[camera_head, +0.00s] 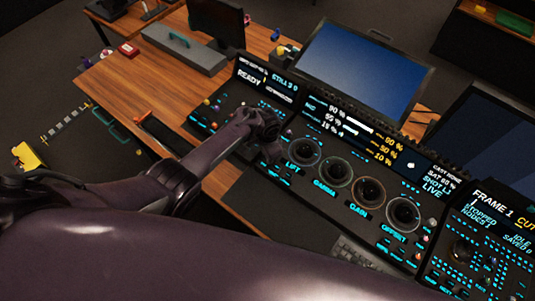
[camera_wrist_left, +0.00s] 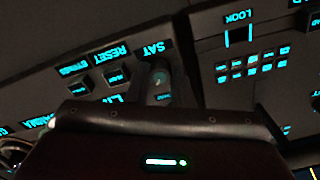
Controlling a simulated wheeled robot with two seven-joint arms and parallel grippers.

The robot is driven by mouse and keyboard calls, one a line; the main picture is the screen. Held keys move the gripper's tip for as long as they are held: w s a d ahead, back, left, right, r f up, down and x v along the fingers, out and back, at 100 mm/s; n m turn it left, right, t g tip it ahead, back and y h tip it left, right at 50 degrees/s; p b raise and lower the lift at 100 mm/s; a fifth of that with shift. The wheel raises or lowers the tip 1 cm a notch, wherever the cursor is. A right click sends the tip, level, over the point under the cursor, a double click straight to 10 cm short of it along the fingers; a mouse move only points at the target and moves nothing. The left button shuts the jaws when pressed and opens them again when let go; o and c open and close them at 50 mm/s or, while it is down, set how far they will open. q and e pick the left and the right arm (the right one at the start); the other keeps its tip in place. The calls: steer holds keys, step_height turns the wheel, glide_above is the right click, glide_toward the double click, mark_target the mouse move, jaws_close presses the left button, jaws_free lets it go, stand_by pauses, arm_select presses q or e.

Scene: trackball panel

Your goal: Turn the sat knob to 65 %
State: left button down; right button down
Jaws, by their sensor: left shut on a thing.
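The panel (camera_head: 330,225) carries a row of trackballs and lit labels. My left gripper (camera_head: 271,153) is over the left end of this row, beside the lift trackball (camera_head: 304,151). In the left wrist view the sat knob (camera_wrist_left: 160,82) is a small dark knob just below the lit SAT label. My left gripper is shut on the sat knob, and its dark body covers the lower part of that view. The head view hides the knob behind the gripper. The small display (camera_head: 438,178) has a SAT line whose number is too small to read surely. My right gripper is not in view.
More trackballs, such as the gain one (camera_head: 369,191), lie to the right of my left gripper. A large monitor (camera_head: 364,70) stands behind the panel. A grey box (camera_head: 170,48) sits on the wooden desk (camera_head: 125,85). Reset and other buttons (camera_wrist_left: 118,73) are close to the knob.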

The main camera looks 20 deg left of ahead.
arm_select(q)
steer(key=shift+m, duration=0.3)
steer(key=c, duration=1.6)
jaws_free()
steer(key=shift+o, duration=0.2)
step_height(320, 180, up, 8)
steer(key=shift+f+p, duration=0.1)
steer(key=shift+p, duration=0.45)
steer(key=shift+s, duration=0.1)
